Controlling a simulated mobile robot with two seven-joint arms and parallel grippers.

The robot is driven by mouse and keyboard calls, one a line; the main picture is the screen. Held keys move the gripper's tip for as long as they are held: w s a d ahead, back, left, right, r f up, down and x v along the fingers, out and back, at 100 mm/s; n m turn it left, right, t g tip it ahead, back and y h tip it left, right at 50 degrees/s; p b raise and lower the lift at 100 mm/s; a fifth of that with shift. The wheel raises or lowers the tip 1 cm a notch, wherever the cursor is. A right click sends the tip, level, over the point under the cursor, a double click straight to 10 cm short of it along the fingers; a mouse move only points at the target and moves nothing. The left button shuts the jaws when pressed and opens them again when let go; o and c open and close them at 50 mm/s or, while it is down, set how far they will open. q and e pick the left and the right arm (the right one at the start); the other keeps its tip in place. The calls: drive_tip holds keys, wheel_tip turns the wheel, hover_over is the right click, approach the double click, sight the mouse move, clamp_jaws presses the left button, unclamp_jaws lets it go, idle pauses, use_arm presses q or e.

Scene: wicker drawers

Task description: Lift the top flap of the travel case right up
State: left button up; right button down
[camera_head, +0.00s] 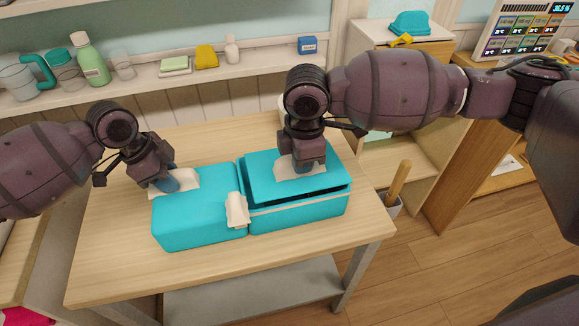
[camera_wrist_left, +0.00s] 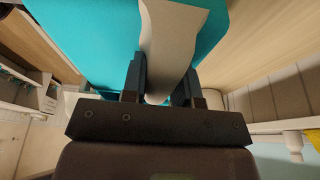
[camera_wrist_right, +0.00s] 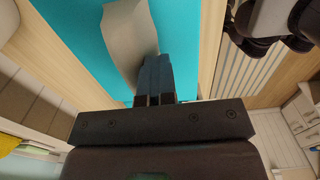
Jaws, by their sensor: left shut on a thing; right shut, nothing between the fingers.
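The turquoise travel case sits on the wooden table as two blocks side by side. The left block (camera_head: 195,222) is closed on top. The right block (camera_head: 295,212) has a top flap (camera_head: 262,165) tilted slightly up, with a dark gap along its front and right edges. My left gripper (camera_head: 172,187) is shut on a cream strip (camera_wrist_left: 168,35) at the left block's back left. My right gripper (camera_head: 302,172) is shut and empty at the top flap, beside another cream strip (camera_wrist_right: 125,45). A third cream tab (camera_head: 237,210) hangs at the front between the blocks.
The table top (camera_head: 115,255) is bare to the left and in front. A shelf (camera_head: 150,80) behind holds bottles, cups and soaps. A grey bin with a wooden handle (camera_head: 398,180) stands at the table's right, near a shelf unit (camera_head: 400,150).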

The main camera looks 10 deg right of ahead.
drive_tip(key=shift+w+r, duration=0.15)
drive_tip(key=shift+r, duration=0.15)
drive_tip(key=shift+w+r, duration=0.1)
drive_tip(key=shift+r, duration=0.05)
drive_tip(key=shift+w+r, duration=0.35)
drive_tip(key=shift+r, duration=0.35)
drive_tip(key=shift+w+r, duration=0.1)
idle(0.3)
drive_tip(key=shift+w+r, duration=0.5)
drive_tip(key=shift+r, duration=0.1)
